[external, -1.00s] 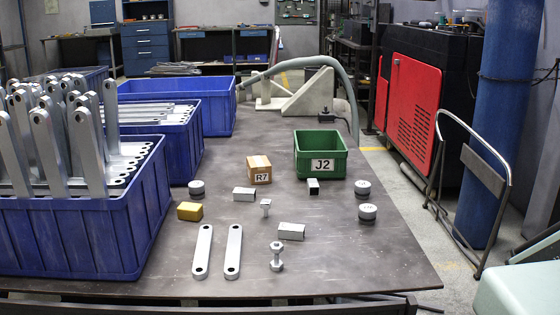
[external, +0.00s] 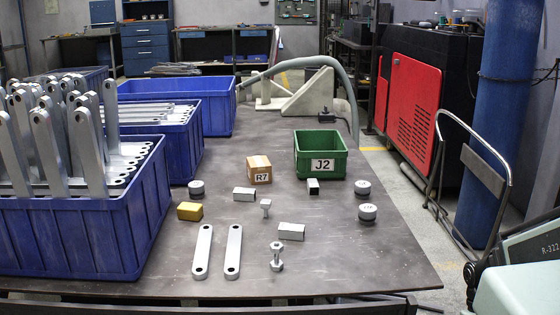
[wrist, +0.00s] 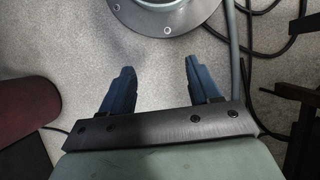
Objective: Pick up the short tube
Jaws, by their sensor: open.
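Several short grey metal pieces stand and lie on the table in the external view. Three look like rectangular tube pieces: one with a dark open end (external: 313,187) in front of the green bin, one (external: 244,194) left of centre, and one (external: 291,231) nearer the front. I cannot tell for sure which is the short tube. My gripper (wrist: 158,65) shows in the wrist view, its two dark blue fingers apart with only grey floor between them. It is outside the external view and away from these pieces.
Two flat bars (external: 203,252), bolts and round caps lie around. Blue crates (external: 80,240) fill the left. The right front is clear.

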